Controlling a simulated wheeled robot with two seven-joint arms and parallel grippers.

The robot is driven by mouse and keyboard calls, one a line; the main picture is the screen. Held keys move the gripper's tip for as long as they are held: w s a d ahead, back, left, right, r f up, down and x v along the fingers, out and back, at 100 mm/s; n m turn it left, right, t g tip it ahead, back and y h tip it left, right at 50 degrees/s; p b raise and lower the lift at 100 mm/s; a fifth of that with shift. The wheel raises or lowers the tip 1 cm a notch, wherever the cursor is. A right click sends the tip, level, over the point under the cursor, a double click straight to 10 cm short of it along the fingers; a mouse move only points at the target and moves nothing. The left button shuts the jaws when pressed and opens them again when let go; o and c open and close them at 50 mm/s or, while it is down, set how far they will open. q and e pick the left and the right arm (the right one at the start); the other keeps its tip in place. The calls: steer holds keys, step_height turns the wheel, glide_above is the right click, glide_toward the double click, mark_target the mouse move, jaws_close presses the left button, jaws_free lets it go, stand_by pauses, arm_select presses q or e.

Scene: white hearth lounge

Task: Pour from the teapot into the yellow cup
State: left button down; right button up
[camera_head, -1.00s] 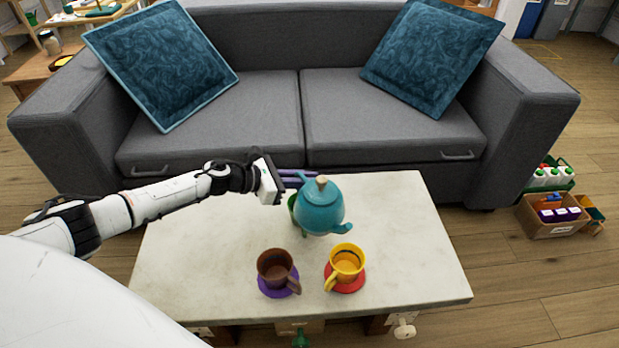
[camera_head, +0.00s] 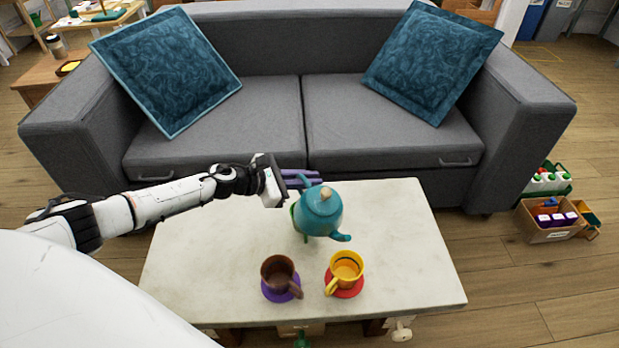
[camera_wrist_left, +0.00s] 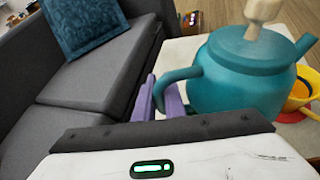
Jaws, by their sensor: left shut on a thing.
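The teal teapot (camera_head: 318,218) with a wooden lid knob is held by its handle in my left gripper (camera_head: 308,180). It leans slightly towards its spout, which points right and towards the near side. In the left wrist view, the purple fingers (camera_wrist_left: 158,98) are at the handle of the teapot (camera_wrist_left: 245,75). The yellow cup (camera_head: 346,268) stands upright on a red saucer (camera_head: 352,292), nearer the front edge than the teapot. The spout tip is behind and above the cup in the picture. No liquid stream shows. My right gripper is not in view.
A brown cup (camera_head: 278,274) stands on a purple saucer (camera_head: 276,293) left of the yellow cup. A green item (camera_head: 293,211) is mostly hidden behind the teapot. The pale table (camera_head: 210,270) is clear at left and right. A grey sofa (camera_head: 390,140) stands behind.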

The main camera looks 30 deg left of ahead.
arm_select(q)
step_height(320, 180, up, 2)
steer(key=m+p, duration=0.1)
steer(key=m+y+p, duration=0.1)
steer(key=shift+s+d+r+t+p, duration=0.15)
steer(key=shift+r+t+p, duration=0.1)
steer(key=shift+t+p, duration=0.15)
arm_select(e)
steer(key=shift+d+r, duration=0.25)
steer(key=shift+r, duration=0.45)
arm_select(q)
steer(key=shift+r, duration=0.1)
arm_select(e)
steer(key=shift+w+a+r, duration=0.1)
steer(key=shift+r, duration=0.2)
arm_select(q)
steer(key=shift+d+r+y, duration=0.1)
steer(key=shift+r+y, duration=0.05)
steer(key=shift+y, duration=0.15)
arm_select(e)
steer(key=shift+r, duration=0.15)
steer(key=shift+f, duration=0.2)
arm_select(q)
steer(key=shift+s+d+r+m+p, duration=0.1)
steer(key=shift+d+r+m+p, duration=0.15)
steer(key=shift+p, duration=0.25)
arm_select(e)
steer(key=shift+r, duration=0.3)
